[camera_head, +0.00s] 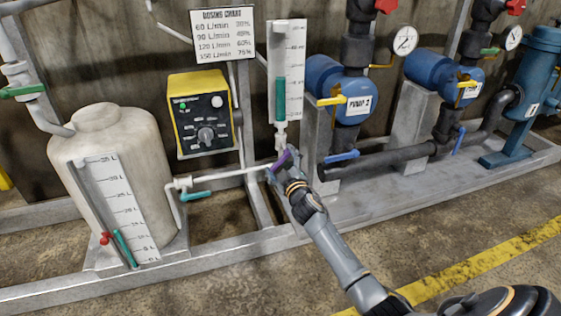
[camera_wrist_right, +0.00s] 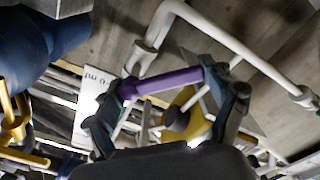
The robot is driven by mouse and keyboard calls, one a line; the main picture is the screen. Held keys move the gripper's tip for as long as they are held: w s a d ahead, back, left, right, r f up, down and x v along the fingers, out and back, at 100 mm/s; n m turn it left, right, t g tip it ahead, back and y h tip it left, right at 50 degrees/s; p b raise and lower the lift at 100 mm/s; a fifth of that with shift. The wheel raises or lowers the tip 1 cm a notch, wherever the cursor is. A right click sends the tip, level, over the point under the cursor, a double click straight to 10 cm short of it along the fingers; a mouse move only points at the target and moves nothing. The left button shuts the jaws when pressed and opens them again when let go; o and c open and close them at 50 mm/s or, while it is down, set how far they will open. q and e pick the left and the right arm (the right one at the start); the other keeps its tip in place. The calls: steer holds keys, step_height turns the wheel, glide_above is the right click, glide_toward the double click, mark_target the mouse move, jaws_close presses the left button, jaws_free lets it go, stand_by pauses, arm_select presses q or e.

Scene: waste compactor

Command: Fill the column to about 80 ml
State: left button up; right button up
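The column (camera_head: 289,45) is an upright white graduated gauge with teal liquid (camera_head: 280,98) standing a little under halfway up. Its scale figures are too small to read surely. A purple valve handle (camera_head: 283,160) sits below its foot, where the white pipe meets it. My right gripper (camera_head: 284,165) is at this handle. In the right wrist view the purple handle (camera_wrist_right: 165,82) lies crosswise between the widely spread fingertips of my right gripper (camera_wrist_right: 180,90). Whether both fingers touch it is unclear. My left gripper is out of view.
A white tank (camera_head: 110,140) with a graduated gauge stands left. A yellow dosing pump (camera_head: 200,112) with a green light hangs under a dosing chart (camera_head: 224,32). Blue pumps (camera_head: 345,92) stand right. A teal-handled valve (camera_head: 196,195) is on the lower white pipe.

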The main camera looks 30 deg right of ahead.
steer(key=shift+o, duration=1.3)
steer(key=v, duration=1.2)
